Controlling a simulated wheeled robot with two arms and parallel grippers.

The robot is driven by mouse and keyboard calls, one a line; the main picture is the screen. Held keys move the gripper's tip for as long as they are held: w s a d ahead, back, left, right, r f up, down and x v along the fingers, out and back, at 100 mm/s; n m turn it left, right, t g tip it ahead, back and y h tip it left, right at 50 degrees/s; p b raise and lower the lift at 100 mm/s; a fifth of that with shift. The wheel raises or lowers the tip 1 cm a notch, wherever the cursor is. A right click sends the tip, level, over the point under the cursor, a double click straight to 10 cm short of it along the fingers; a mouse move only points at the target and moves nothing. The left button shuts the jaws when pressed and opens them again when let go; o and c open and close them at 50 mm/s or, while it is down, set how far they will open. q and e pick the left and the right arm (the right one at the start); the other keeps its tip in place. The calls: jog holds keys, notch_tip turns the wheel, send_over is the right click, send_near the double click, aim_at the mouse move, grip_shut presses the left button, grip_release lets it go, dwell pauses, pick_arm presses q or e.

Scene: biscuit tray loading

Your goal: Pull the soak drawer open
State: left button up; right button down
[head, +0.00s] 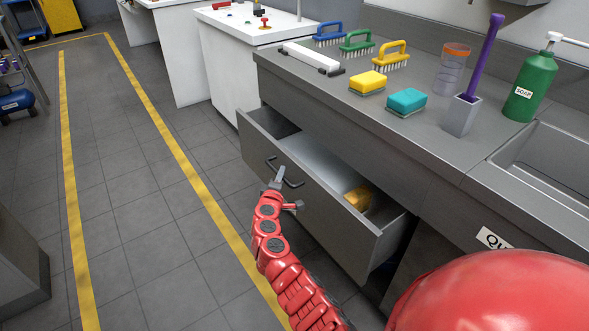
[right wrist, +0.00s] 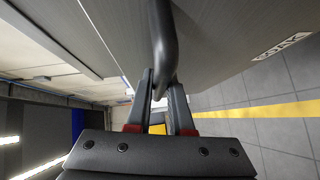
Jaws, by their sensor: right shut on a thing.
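The soak drawer (head: 330,215) stands pulled out from under the grey counter, its inside showing from above in the head view. A yellow-orange block (head: 357,199) lies inside toward its right end. The dark bar handle (head: 294,183) is on the drawer front. My right gripper (head: 277,179) is at the handle's left part and shut on it. In the right wrist view the handle (right wrist: 163,45) runs down between the fingers of the gripper (right wrist: 160,85), and the label SOAK (right wrist: 283,46) shows on the drawer front. My left gripper is in neither view.
On the counter (head: 330,90) stand several coloured brushes, a yellow sponge (head: 367,83), a teal sponge (head: 406,102), a clear cup (head: 452,72), a purple-handled brush in a holder (head: 461,115) and a green soap bottle (head: 531,85). The tiled floor left of the drawer is clear.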

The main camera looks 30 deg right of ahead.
jog(key=s+a+b, duration=0.1)
jog(key=a+b, duration=0.4)
jog(key=a, duration=1.4)
jog(key=shift+s+a, duration=0.25)
jog(key=shift+r, duration=0.1)
jog(key=c, duration=0.8)
grip_release()
jog(key=shift+w, duration=0.1)
jog(key=p+v, duration=0.2)
jog(key=v, duration=1.5)
jog(key=shift+s, duration=0.2)
